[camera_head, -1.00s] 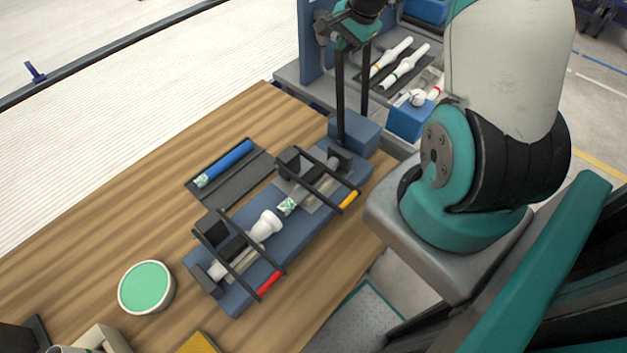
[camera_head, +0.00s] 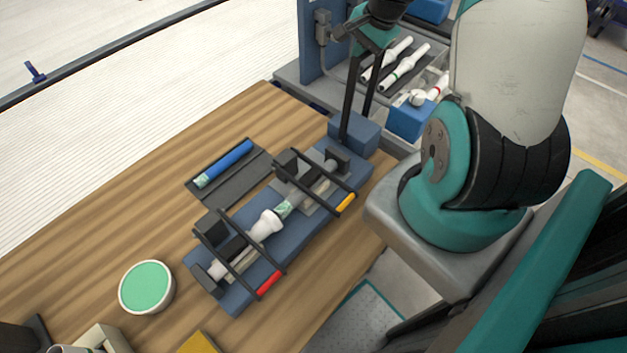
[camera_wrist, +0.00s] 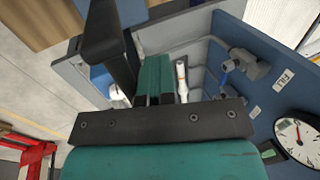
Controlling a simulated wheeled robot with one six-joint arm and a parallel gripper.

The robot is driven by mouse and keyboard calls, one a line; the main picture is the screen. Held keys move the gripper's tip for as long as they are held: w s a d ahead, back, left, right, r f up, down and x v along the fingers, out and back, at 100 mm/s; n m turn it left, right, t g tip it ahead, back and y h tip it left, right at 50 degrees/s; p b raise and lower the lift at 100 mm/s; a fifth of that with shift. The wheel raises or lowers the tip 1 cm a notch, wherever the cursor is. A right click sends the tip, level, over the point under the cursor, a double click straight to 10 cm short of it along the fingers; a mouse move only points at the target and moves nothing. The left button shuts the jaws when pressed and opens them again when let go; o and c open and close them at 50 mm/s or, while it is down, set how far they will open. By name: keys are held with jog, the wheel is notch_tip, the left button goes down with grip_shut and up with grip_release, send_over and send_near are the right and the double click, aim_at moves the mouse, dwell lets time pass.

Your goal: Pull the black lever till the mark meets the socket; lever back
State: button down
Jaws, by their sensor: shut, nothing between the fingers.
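The black lever (camera_head: 351,92) has two uprights rising from the blue block at the bench's back right. It leans to the right at the top. My gripper (camera_head: 372,42) is at its upper end, shut with nothing between the fingers. In the wrist view its teal fingers (camera_wrist: 155,75) are together, and a black bar (camera_wrist: 105,50) is close on their left. Whether they touch the lever is unclear. In the blue fixture, the grey pipe (camera_head: 301,190) points at the white socket (camera_head: 268,223). The pipe's green-and-white mark (camera_head: 284,209) is at the socket mouth; exact contact is too small to tell.
A green-topped round tub (camera_head: 147,286) stands left. White pipes (camera_head: 405,68) lie on the far tray.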

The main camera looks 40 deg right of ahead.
jog(key=shift+s+d+f, duration=0.1)
jog(key=shift+s+d, duration=0.05)
jog(key=shift+s, duration=0.95)
jog(key=shift+s+d+f, duration=0.1)
jog(key=shift+s+d, duration=0.05)
jog(key=shift+s, duration=0.9)
jog(key=shift+s+d+f+b, duration=0.1)
jog(key=shift+s+f+b, duration=0.1)
jog(key=shift+s, duration=0.5)
jog(key=shift+s+d+f+b, duration=0.1)
jog(key=shift+s+f+b, duration=0.1)
jog(key=shift+s, duration=0.55)
jog(key=shift+s+d+f+b, duration=0.1)
jog(key=shift+s+f+b, duration=0.1)
jog(key=shift+s, duration=0.5)
jog(key=shift+s+d+f+b, duration=0.1)
jog(key=shift+s+f+b, duration=0.2)
jog(key=shift+s, duration=0.4)
jog(key=shift+s+d+f+b, duration=0.1)
jog(key=shift+s+f+b, duration=0.2)
jog(key=shift+s, duration=0.35)
jog(key=shift+s+d+f+b, duration=0.1)
jog(key=shift+s+f+b, duration=0.15)
jog(key=shift+s, duration=0.45)
